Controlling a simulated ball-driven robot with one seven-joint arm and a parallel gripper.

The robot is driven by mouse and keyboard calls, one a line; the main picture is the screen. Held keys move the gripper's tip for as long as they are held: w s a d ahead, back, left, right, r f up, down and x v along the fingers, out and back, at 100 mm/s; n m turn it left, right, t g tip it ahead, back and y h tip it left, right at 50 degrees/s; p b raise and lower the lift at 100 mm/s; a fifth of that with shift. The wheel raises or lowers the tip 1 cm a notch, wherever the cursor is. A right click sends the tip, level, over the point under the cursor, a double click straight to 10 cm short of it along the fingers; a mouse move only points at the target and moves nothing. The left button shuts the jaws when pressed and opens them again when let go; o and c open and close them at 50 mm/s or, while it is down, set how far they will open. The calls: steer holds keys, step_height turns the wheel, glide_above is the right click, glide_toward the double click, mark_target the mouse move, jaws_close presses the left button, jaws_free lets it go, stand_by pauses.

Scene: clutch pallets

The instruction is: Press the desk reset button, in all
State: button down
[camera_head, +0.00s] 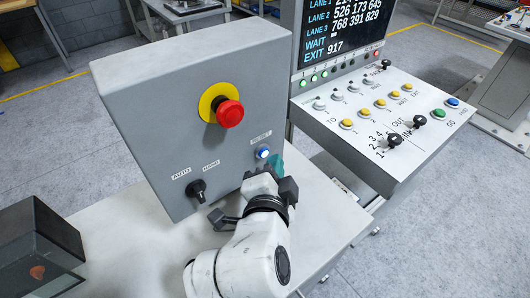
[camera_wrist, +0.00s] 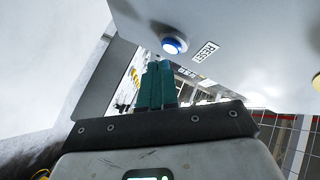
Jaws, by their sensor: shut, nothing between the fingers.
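The reset button (camera_head: 263,151) is a blue, pale-centred button on the front of a grey control box (camera_head: 120,115), under a small label. It also shows in the wrist view (camera_wrist: 172,44), beside its RESET label (camera_wrist: 205,51). My gripper (camera_head: 277,164) is just right of and below the button in the head view. In the wrist view its two teal fingers (camera_wrist: 159,66) are together with nothing between them. Their tips end just below the button in the picture. A small gap shows there, and I see no contact.
A red mushroom button (camera_head: 230,113) on a yellow ring and a black rotary knob (camera_head: 197,190) share the box face. A sloped panel (camera_head: 420,140) with several buttons and levers stands at right, under a dark screen (camera_head: 345,30). A dark box (camera_head: 38,245) is at lower left.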

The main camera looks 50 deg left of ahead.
steer(key=shift+a, duration=0.3)
steer(key=shift+a+b, duration=0.45)
steer(key=shift+b, duration=0.05)
stand_by(0.7)
steer(key=shift+d, duration=0.85)
steer(key=d+p, duration=0.1)
steer(key=d, duration=0.4)
steer(key=shift+s+p, duration=0.2)
steer(key=shift+p, duration=0.1)
stand_by(0.9)
